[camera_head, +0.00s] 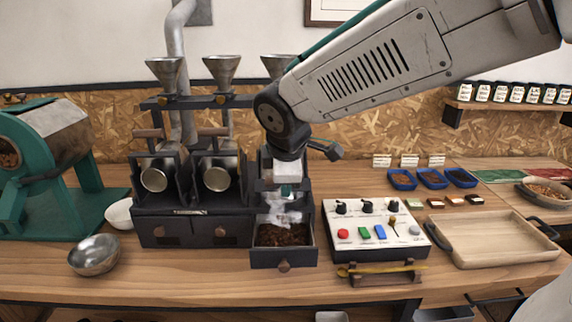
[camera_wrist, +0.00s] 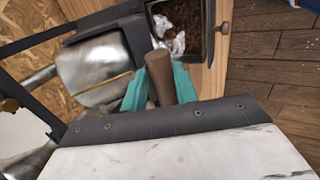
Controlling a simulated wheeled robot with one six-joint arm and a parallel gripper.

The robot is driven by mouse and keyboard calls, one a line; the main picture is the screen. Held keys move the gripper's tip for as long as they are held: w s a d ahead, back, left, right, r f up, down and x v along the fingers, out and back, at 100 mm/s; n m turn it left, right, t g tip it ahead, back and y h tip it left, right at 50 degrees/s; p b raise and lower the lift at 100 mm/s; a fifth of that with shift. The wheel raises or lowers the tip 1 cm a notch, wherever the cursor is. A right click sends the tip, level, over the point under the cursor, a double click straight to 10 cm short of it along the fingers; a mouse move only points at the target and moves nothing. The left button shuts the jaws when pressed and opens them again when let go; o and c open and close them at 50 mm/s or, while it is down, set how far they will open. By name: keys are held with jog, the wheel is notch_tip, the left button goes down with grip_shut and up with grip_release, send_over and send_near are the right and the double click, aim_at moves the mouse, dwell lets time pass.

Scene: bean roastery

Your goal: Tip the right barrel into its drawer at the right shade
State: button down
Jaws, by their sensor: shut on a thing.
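The roaster (camera_head: 190,225) has three stations under funnels. My gripper (camera_head: 287,185) is at the right station, and my arm hides most of the right barrel in the head view. In the wrist view my teal jaws (camera_wrist: 160,77) are shut on a brown wooden handle (camera_wrist: 160,72), beside the silvery barrel (camera_wrist: 92,72). The right drawer (camera_head: 284,258) is pulled open below my gripper. Dark brown beans (camera_head: 282,236) lie in it and also show in the wrist view (camera_wrist: 186,14). A pale, shiny patch (camera_head: 283,208) shows above them; I cannot tell what it is.
The left barrel (camera_head: 154,179) and middle barrel (camera_head: 216,178) face forward above closed drawers. A control box (camera_head: 372,228) with knobs and buttons stands just right of the open drawer. A metal bowl (camera_head: 94,254), a wooden tray (camera_head: 495,238) and blue sample trays (camera_head: 432,178) stand around.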

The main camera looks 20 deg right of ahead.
jog(key=shift+s+a+f, duration=0.1)
jog(key=shift+s+f, duration=0.3)
jog(key=shift+f, duration=0.2)
jog(key=shift+s+f, duration=0.4)
jog(key=shift+f, duration=0.15)
jog(key=c, duration=1.2)
grip_release()
jog(key=shift+a, duration=0.1)
jog(key=shift+r, duration=0.1)
jog(key=v, duration=0.8)
jog(key=shift+w, duration=0.25)
jog(key=shift+r, duration=0.1)
